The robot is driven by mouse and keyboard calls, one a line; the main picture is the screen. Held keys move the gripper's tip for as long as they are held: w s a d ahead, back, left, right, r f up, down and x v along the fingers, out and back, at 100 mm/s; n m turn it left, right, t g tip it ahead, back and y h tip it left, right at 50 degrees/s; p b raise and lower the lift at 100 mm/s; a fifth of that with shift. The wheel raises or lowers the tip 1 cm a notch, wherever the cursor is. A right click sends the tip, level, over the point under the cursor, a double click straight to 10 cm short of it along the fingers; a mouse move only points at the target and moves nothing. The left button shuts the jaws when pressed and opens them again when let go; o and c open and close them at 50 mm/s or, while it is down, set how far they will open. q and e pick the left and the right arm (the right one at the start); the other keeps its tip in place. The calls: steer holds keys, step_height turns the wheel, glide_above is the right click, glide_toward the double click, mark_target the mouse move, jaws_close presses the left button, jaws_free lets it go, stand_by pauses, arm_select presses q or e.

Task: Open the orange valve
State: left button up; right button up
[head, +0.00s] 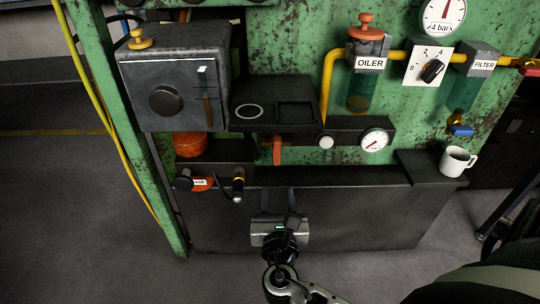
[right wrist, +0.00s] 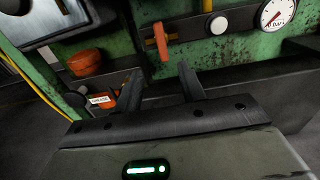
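The orange valve handle (head: 277,150) hangs below the black shelf on the green machine, pointing down. In the right wrist view the orange valve handle (right wrist: 161,41) stands upright in the picture, beyond and between my fingers. My right gripper (head: 277,192) is below the handle in the head view, apart from it. In the right wrist view my right gripper (right wrist: 158,75) has its two dark fingers spread with nothing between them. My left gripper is not in view.
A pressure gauge (head: 374,140) and a white knob (head: 326,143) sit right of the handle. A grey box (head: 175,82) juts out at upper left. A white mug (head: 457,162) stands on the ledge at right. An orange tin (head: 189,144) is left of the handle.

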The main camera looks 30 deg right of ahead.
mark_target(277, 153)
steer(key=b+x, duration=0.1)
steer(key=x, duration=1.3)
steer(key=shift+w+d+r+b, duration=0.1)
steer(key=shift+w+d+b, duration=0.15)
steer(key=shift+w+b, duration=0.15)
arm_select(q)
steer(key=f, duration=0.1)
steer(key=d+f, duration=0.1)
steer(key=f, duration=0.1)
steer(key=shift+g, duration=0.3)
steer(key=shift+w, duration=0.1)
arm_select(e)
jaws_close()
